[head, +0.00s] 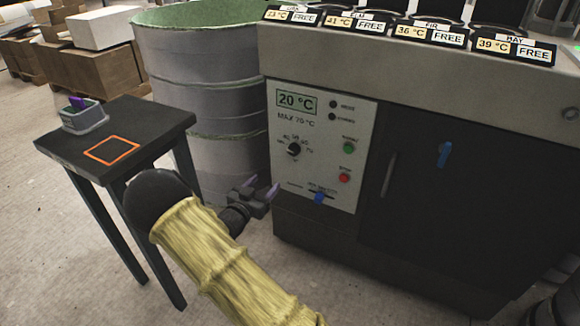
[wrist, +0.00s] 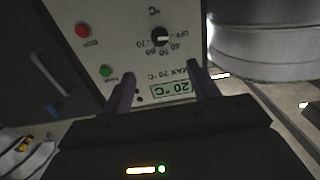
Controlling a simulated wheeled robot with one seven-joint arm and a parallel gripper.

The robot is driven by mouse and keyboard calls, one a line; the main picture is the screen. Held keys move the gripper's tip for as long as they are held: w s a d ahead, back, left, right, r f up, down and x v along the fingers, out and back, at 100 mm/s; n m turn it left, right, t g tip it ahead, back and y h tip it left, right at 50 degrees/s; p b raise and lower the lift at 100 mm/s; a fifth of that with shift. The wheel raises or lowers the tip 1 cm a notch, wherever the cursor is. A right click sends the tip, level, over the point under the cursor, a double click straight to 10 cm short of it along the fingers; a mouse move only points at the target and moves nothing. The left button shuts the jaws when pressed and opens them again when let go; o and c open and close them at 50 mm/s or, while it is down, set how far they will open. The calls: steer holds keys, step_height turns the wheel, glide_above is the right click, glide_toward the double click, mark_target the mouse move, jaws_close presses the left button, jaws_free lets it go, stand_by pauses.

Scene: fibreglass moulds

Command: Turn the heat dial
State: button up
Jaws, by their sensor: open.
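The heat dial (head: 294,149) is a black knob on the white control panel (head: 318,200), under a display reading 20 °C and the text MAX 70 °C. A scale of numbers surrounds it. It also shows upside down in the wrist view, where the dial (wrist: 160,37) lies ahead of my fingers. My gripper (head: 262,190) is open and empty, to the lower left of the dial in the head view and apart from it. In the wrist view my gripper (wrist: 162,85) has its two fingers spread in front of the panel.
A grey drum (head: 200,80) stands left of the cabinet. A small dark table (head: 150,125) holds a grey container (head: 85,117). Labelled slots line the cabinet top.

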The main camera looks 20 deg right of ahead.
mark_target(292, 152)
stand_by(0.3)
steer(key=b+x, duration=0.4)
steer(key=x, duration=1.3)
steer(key=shift+w+d+r, duration=0.1)
steer(key=shift+w+d, duration=0.1)
steer(key=shift+d, duration=0.05)
steer(key=c, duration=1)
